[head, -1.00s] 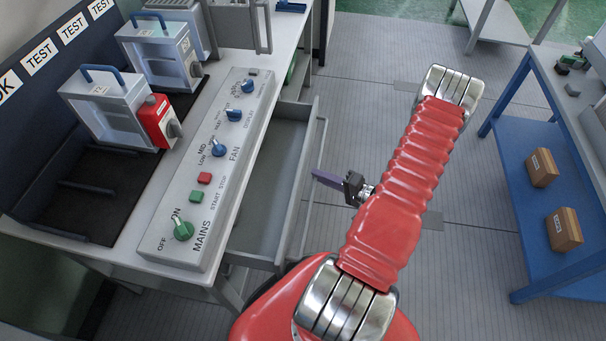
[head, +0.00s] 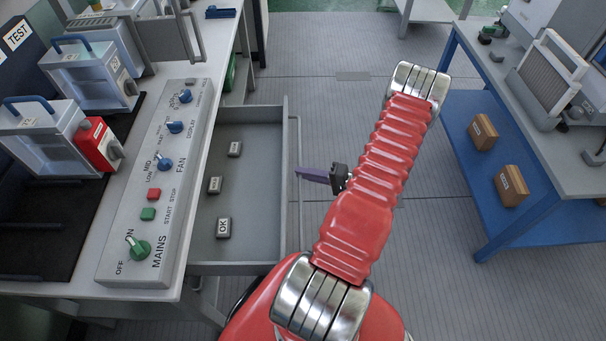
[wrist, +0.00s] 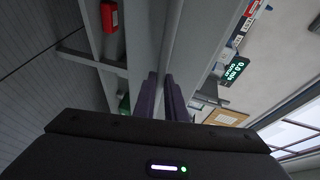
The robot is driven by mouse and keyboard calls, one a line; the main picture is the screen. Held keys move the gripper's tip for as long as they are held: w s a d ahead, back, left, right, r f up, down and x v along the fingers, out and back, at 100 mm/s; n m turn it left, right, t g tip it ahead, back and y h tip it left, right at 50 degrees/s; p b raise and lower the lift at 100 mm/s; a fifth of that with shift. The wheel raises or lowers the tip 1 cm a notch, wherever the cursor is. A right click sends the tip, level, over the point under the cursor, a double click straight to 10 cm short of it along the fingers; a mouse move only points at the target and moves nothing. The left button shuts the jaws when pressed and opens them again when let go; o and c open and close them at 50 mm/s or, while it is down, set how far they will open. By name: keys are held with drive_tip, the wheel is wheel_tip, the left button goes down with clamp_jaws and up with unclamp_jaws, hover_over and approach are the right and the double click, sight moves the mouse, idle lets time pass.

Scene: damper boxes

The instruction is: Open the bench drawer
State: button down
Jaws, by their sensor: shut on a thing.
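The bench drawer (head: 262,254) stands pulled out from the bench. Its grey floor shows, with several small labelled blocks in it, one of them marked OK (head: 223,228). A long bar handle (head: 296,215) runs along its front. My gripper (head: 300,173) is at this handle, its purple fingers reaching it from the right. In the wrist view the two fingers (wrist: 160,98) are close together, with the bar handle (wrist: 172,45) running between them. The exact contact is small in the head view and partly hidden in the wrist view.
The bench's control panel (head: 150,215), with knobs and buttons, lies left of the drawer. White boxes (head: 45,140) stand behind it. A blue-framed table (head: 545,150) with brown boxes on its lower shelf is at the right. Grey floor between is clear.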

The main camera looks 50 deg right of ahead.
drive_tip(key=c, duration=1.8)
unclamp_jaws()
drive_tip(key=v, duration=1.3)
drive_tip(key=shift+s, duration=0.45)
drive_tip(key=shift+s, duration=0.1)
